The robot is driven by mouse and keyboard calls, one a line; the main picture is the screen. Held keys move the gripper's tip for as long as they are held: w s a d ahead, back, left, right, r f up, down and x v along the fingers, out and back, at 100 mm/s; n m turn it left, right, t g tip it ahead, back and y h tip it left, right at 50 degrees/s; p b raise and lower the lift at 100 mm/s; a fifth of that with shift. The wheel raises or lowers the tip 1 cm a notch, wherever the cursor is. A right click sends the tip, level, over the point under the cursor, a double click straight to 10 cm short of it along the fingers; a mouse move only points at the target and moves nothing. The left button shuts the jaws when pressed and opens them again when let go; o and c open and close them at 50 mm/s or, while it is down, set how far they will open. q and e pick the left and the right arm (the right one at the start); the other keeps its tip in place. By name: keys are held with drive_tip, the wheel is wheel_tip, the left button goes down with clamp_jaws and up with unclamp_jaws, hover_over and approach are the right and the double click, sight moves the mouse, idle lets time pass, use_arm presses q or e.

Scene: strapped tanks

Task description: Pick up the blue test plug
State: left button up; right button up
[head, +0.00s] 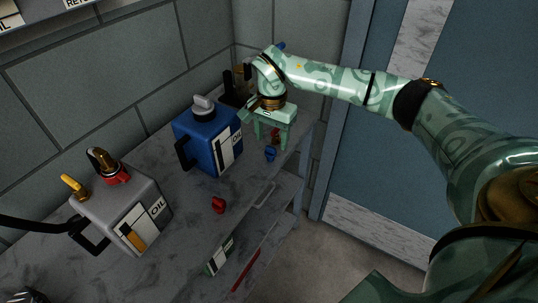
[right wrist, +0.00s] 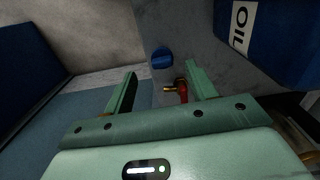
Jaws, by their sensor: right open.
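The blue test plug (head: 270,154) is a small blue piece on the grey shelf top near its front edge. It also shows in the right wrist view (right wrist: 162,58), as a round ribbed blue head beyond the fingertips and roughly between them. My right gripper (head: 272,139) is open and empty, its fingers pointing down just above the plug. In the right wrist view, the open jaws (right wrist: 160,73) hold nothing, and I cannot tell the exact gap to the plug. My left gripper is not in view.
A red plug (head: 219,205) lies on the shelf top. A blue oil tank (head: 205,140) stands left of my right gripper, close by. A grey oil tank (head: 125,212) stands farther left. A lower shelf holds a labelled item (head: 219,256). A blue door (head: 385,165) is at right.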

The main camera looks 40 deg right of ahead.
sight(271, 147)
drive_tip(key=f+b, duration=0.2)
drive_tip(key=f, duration=0.3)
drive_tip(key=shift+w+f, duration=0.15)
drive_tip(key=shift+w, duration=0.05)
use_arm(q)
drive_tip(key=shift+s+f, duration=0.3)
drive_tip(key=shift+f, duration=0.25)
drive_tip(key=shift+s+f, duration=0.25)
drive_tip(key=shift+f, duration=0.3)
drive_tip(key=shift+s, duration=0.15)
use_arm(e)
drive_tip(key=c, duration=1.1)
drive_tip(key=shift+o, duration=0.2)
